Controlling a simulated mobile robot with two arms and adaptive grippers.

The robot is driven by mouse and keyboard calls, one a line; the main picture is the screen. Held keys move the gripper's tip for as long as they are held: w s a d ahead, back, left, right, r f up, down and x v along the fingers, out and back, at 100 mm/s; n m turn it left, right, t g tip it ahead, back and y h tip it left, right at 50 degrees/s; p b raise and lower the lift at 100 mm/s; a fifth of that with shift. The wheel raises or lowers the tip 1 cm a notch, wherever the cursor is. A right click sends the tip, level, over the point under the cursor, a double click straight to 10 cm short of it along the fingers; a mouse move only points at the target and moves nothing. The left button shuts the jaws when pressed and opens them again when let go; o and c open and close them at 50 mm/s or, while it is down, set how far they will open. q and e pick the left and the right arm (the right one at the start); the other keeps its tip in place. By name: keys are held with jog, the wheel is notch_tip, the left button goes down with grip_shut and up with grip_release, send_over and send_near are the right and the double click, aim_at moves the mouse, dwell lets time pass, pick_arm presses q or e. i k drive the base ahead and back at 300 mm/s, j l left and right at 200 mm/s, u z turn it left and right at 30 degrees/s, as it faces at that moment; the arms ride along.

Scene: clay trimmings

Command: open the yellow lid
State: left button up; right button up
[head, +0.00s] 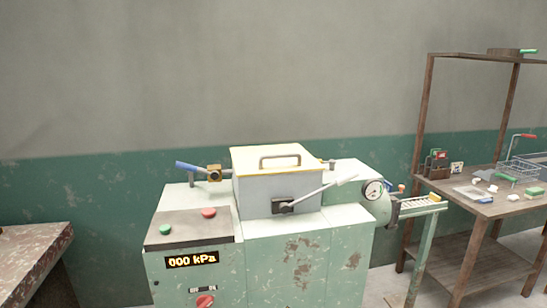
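The yellow lid (265,155) lies flat and closed on top of a pale grey box (262,190) on a green machine. It is pale cream with a yellow edge and has a bar handle (280,160) on top. On the box's front is a dark latch block (283,205) with a lever (318,193) angled up to the right, ending in a whitish grip. Neither of my grippers is in view.
The green machine (285,255) has green and red buttons, a display reading 000 kPa (192,260), a red knob, a blue-handled valve (190,167) and a gauge (373,189). A wooden workbench (495,205) with a wire basket (520,170) stands right. A worn table (35,245) stands left.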

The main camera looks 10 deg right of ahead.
aim_at(272, 151)
jog(key=i+l, duration=0.1)
jog(key=l, duration=0.25)
jog(key=i+l, duration=0.15)
jog(key=l, duration=0.2)
jog(key=i+l, duration=0.1)
jog(key=l, duration=0.25)
jog(key=i+l, duration=0.15)
jog(key=l, duration=0.2)
jog(key=i+l, duration=0.1)
jog(key=l, duration=0.25)
